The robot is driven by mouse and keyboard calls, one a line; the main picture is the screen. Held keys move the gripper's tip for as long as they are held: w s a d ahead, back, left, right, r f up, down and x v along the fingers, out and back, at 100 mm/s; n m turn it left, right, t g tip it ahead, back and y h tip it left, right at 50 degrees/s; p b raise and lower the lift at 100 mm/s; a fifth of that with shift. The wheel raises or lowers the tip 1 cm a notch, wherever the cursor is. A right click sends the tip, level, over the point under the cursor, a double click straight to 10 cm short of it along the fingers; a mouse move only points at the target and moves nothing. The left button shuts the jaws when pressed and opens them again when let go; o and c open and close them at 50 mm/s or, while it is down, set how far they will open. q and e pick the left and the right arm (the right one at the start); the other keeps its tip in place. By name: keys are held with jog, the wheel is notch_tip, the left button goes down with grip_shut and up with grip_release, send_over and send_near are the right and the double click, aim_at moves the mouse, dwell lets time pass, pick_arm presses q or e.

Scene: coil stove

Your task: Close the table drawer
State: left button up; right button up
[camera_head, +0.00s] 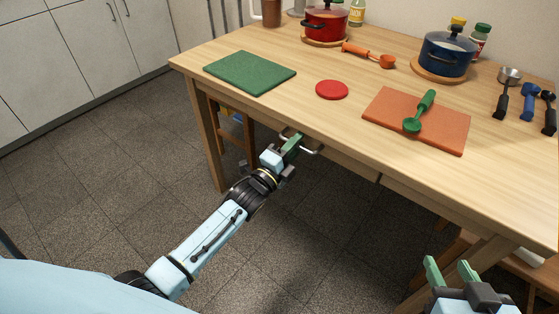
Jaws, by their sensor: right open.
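The table drawer (346,165) is a wooden front under the near edge of the wooden table (480,182). From this angle I cannot tell how far it stands out. Its pale metal handle (310,151) shows on both sides of my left gripper (293,142). The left gripper's green fingers are at the handle. I cannot see whether they grip it or only touch it. My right gripper (451,271) is at the bottom right, open and empty, below the table's front edge and apart from the drawer.
On the table are a green board (249,72), a red disc (332,90), an orange board (385,117) with a green spoon (421,109), a red pot (325,22) and a blue pot (447,53). A stool (236,132) stands under the table. The floor (110,180) at left is clear.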

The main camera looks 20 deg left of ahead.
pick_arm(q)
jog(key=p+v, duration=0.3)
jog(key=v, duration=0.9)
jog(key=shift+s, duration=0.35)
pick_arm(e)
jog(key=s+d+f+g+h, duration=0.2)
jog(key=s+d+f+g, duration=0.3)
jog(key=s+f+g, duration=0.3)
jog(key=s+g, duration=0.1)
jog(key=s, duration=0.3)
jog(key=shift+d+m+h, duration=0.15)
jog(key=shift+m+h, duration=0.15)
jog(key=shift+h, duration=0.1)
pick_arm(q)
jog(key=shift+a, duration=0.15)
pick_arm(e)
jog(key=shift+f, duration=0.1)
